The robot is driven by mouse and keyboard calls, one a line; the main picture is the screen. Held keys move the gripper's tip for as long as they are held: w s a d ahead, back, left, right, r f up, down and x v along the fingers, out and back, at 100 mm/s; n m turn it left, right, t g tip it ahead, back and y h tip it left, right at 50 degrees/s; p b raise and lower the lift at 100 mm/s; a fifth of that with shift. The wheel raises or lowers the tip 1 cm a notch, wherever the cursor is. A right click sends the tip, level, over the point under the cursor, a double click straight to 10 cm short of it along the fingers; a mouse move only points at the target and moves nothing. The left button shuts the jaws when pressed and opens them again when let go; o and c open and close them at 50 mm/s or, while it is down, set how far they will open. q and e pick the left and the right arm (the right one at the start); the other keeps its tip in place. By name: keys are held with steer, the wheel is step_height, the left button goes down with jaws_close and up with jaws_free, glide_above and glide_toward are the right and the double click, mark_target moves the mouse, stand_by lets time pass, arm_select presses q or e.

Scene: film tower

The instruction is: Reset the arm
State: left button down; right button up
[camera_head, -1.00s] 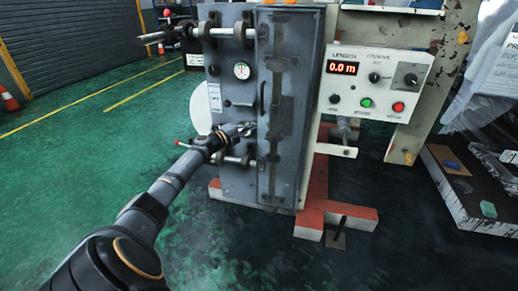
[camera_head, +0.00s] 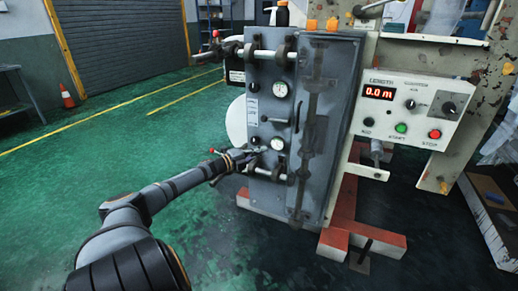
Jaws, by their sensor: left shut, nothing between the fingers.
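My left arm (camera_head: 140,205) comes in from the lower left and reaches to the grey film tower cabinet (camera_head: 262,185). My left gripper (camera_head: 256,152) is small in view and shut, with nothing seen in it. It is in front of the lower left part of the cabinet's front panel, close to the lower gauge (camera_head: 277,144) and the lower rod clamps. I cannot tell whether it touches the panel. My right gripper is not in view.
A control box (camera_head: 415,108) reading 0.0 m, with black, green and red buttons, sits right of the cabinet. Red feet (camera_head: 375,233) stick out below. Green floor (camera_head: 70,190) is open at left. An orange cone (camera_head: 67,96) and a roller shutter (camera_head: 120,40) are far back.

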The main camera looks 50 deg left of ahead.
arm_select(q)
steer(key=shift+s+a, duration=0.15)
steer(key=shift+s, duration=0.1)
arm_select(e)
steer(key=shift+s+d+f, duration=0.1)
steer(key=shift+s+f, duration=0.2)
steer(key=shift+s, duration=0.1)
